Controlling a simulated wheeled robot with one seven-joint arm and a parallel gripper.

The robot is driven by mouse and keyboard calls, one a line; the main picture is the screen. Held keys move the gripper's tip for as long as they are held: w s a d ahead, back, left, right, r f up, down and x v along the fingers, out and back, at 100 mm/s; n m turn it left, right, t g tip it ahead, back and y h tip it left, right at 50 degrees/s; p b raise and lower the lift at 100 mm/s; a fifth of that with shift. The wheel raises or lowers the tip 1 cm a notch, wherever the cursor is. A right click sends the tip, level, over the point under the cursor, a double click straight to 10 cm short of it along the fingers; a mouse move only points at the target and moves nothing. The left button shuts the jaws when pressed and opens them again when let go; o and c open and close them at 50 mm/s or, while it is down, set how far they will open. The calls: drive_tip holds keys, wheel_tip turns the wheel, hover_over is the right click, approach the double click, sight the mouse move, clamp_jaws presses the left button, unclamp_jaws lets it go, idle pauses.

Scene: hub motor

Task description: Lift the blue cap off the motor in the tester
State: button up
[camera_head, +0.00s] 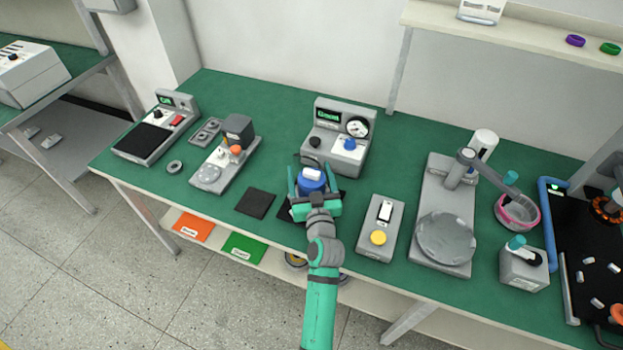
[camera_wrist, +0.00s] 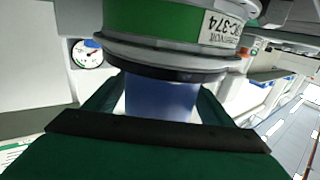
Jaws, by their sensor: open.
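The grey tester (camera_head: 366,107), with a green display and a round dial, stands at the back of the bench. In the head view a blue, white-topped piece, which looks like the blue cap (camera_head: 312,184), is at its front. My gripper (camera_head: 314,190) is open, with its teal fingers on both sides of that piece. Whether they touch it is unclear. In the wrist view a blue cylinder (camera_wrist: 160,99) shows between the fingers, against a green and grey round body (camera_wrist: 150,20) with a white label, probably the motor. Its seating is hidden.
A black mat (camera_head: 256,203) lies left of my gripper, and a grey box with a yellow button (camera_head: 378,238) stands to the right. A small press (camera_head: 236,130) is further left. A round-plate stand (camera_head: 444,240) and pink-rimmed bowl (camera_head: 517,212) are at right.

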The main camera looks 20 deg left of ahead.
drive_tip(key=shift+w, duration=0.15)
drive_tip(key=c, duration=1.3)
drive_tip(key=shift+r, duration=0.1)
